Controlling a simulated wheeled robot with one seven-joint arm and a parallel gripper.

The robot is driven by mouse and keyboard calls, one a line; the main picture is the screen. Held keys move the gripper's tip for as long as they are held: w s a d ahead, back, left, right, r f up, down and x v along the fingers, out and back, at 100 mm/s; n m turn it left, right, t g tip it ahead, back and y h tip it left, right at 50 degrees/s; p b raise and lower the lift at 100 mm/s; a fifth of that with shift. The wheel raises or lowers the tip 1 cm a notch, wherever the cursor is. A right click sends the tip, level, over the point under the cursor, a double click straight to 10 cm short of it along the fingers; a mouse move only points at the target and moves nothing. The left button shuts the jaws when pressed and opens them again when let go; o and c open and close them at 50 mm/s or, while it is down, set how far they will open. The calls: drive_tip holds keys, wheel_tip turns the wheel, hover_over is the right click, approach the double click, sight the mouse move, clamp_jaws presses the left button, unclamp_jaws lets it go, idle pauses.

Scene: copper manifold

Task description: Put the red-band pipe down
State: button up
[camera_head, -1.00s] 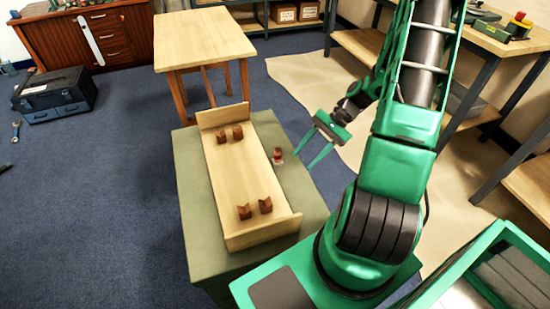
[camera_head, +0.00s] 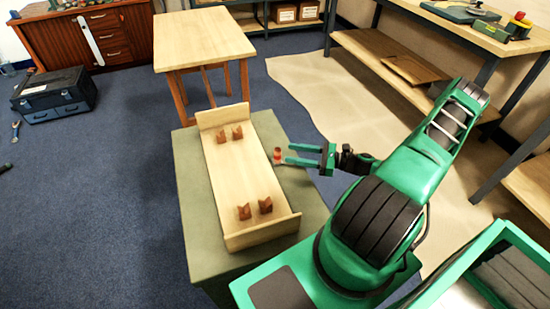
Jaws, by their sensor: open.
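A small copper-red piece (camera_head: 277,154), the only thing here that could be the red-band pipe, stands on the green-topped bench beside the right edge of the wooden cradle board. It is too small to make out a band clearly. My gripper (camera_head: 288,154) is open, with its two green fingers pointing left. The fingertips are close to the right side of the piece, and no held object shows between them. I cannot tell whether they touch it.
A light wooden table (camera_head: 203,38) stands behind. A blue toolbox (camera_head: 55,95) is on the floor at left.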

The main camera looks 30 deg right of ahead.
sight(281, 160)
drive_tip(key=x, duration=0.5)
drive_tip(key=shift+w, duration=0.2)
drive_tip(key=shift+x, duration=2.75)
drive_tip(key=shift+s+a+r, duration=0.1)
drive_tip(key=shift+s+r, duration=0.05)
clamp_jaws()
